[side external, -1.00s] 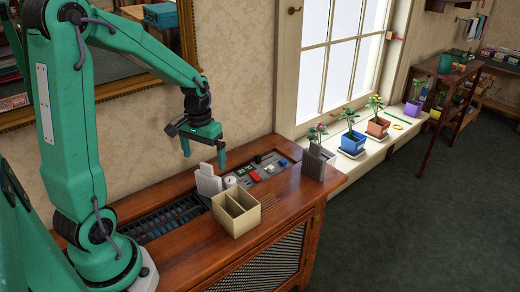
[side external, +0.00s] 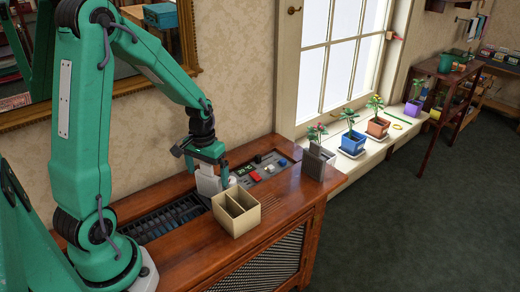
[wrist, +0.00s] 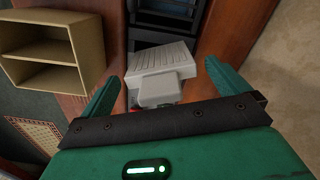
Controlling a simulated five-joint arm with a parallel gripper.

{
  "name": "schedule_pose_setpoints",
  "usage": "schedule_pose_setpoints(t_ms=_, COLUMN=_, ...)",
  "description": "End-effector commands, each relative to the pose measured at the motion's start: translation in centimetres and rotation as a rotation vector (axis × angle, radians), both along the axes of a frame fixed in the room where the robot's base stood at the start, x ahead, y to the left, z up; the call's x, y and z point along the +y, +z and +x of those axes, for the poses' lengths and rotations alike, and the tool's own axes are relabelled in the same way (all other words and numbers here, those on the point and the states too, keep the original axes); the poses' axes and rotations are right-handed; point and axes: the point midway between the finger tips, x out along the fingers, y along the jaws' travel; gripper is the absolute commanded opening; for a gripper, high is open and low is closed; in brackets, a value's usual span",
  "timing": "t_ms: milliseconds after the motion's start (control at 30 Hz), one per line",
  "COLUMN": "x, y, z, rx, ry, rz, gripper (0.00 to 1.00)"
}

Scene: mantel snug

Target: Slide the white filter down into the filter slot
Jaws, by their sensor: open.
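The white filter (side external: 208,183) stands upright on the wooden cabinet top, behind the beige divided box. My gripper (side external: 207,172) is lowered over it, open, with one finger on either side. In the wrist view, the filter (wrist: 157,62) shows a ribbed face and a smaller block nearer me, between my open gripper fingers (wrist: 163,68). Gaps show between it and both fingers. I cannot make out for certain which opening is the filter slot; the filter's lower end is hidden in the side view.
The beige box (side external: 236,228) stands close in front of the filter. A dark grille (side external: 165,220) lies to the left. A control panel (side external: 262,172) and a grey holder (side external: 313,166) are to the right. Potted plants line the windowsill (side external: 385,143).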

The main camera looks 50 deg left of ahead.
Motion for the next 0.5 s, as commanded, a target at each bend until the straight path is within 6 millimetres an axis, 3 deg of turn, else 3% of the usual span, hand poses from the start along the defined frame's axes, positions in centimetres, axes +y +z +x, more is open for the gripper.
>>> schedule_pose_setpoints(t_ms=433, x=0.0, y=0.03, z=-0.01, rx=0.0, ry=0.0, rz=0.0, gripper=1.0)
schedule_pose_setpoints(t_ms=500, x=0.0, y=0.03, z=-0.01, rx=0.0, ry=0.0, rz=0.0, gripper=0.86)
